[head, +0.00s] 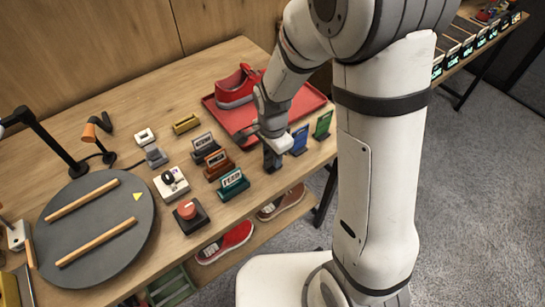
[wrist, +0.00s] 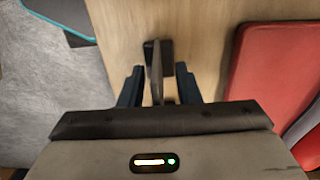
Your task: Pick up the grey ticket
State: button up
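The grey ticket (wrist: 157,72) stands on edge in a small dark holder (wrist: 152,50) on the wooden table, seen nearly edge-on in the wrist view. My gripper (wrist: 159,86) is open, with one dark finger on each side of the ticket and a gap visible on both sides. In the head view my gripper (head: 273,148) is low over the table's right part, in front of the red tray. There the dark holder (head: 272,161) shows below it, and the ticket is mostly hidden by my gripper.
A blue ticket (head: 299,139) and a green ticket (head: 323,124) stand to the right. Several card stands (head: 233,184) and a red button (head: 187,210) are to the left. The table's front edge is close.

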grip_shut()
jog(key=shift+r, duration=0.1)
dwell(0.5)
